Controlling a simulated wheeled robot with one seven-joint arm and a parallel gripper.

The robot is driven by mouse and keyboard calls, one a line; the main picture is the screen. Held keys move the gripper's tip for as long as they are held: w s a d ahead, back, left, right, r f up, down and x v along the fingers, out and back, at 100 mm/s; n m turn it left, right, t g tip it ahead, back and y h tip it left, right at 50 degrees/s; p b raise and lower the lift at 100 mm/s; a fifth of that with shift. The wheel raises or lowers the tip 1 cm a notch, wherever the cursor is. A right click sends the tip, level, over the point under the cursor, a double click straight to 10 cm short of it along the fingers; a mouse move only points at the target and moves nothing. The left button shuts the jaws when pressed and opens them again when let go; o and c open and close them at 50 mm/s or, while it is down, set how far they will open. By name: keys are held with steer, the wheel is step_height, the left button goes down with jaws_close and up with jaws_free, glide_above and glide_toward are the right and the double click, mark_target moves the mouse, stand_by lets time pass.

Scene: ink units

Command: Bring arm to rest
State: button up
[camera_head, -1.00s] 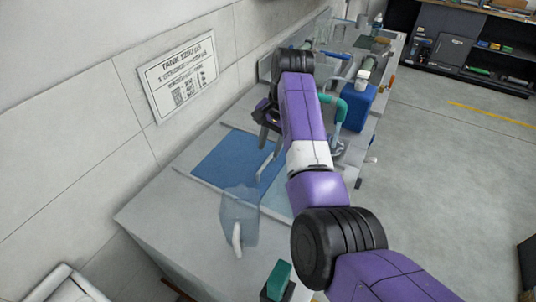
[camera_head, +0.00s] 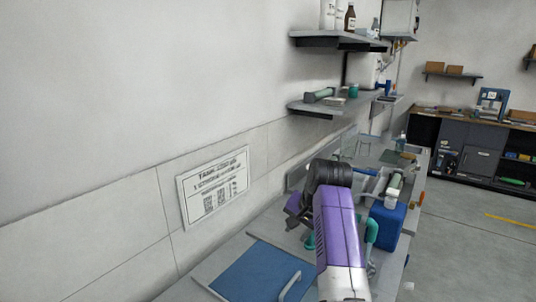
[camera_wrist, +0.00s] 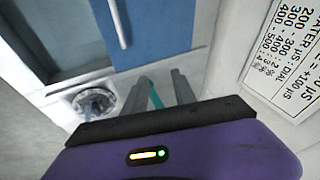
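My arm, purple with black joints, reaches over the bench in the head view. My gripper (camera_head: 296,214) is at its far end, close to the wall side and partly hidden by the wrist. In the wrist view, the two grey fingers of my gripper (camera_wrist: 158,84) stand apart with a gap between them. A thin teal strip (camera_wrist: 155,96) shows in that gap and looks to lie beyond the fingers; I see nothing clearly held.
A blue panel (camera_head: 252,274) with a pale handle (camera_head: 290,286) lies on the bench below my arm. A blue container (camera_head: 388,222) stands right of the arm. A printed sign (camera_head: 213,187) hangs on the wall. Shelves (camera_head: 340,41) jut out above. Floor at right is clear.

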steer(key=w+d+f+n+t+h, duration=0.1)
steer(key=w+d+n+t+h, duration=0.1)
steer(key=d+t, duration=0.4)
steer(key=s+d+f+n+t, duration=0.1)
steer(key=s+d+f+t, duration=0.1)
steer(key=s, duration=0.4)
steer(key=s+d+f+n+t, duration=0.1)
steer(key=s+d+f+t, duration=0.2)
steer(key=s, duration=0.3)
steer(key=s+n+g, duration=0.1)
steer(key=s+n, duration=0.1)
steer(key=s, duration=4.6)
steer(key=shift+s+r, duration=0.15)
steer(key=shift+s, duration=0.25)
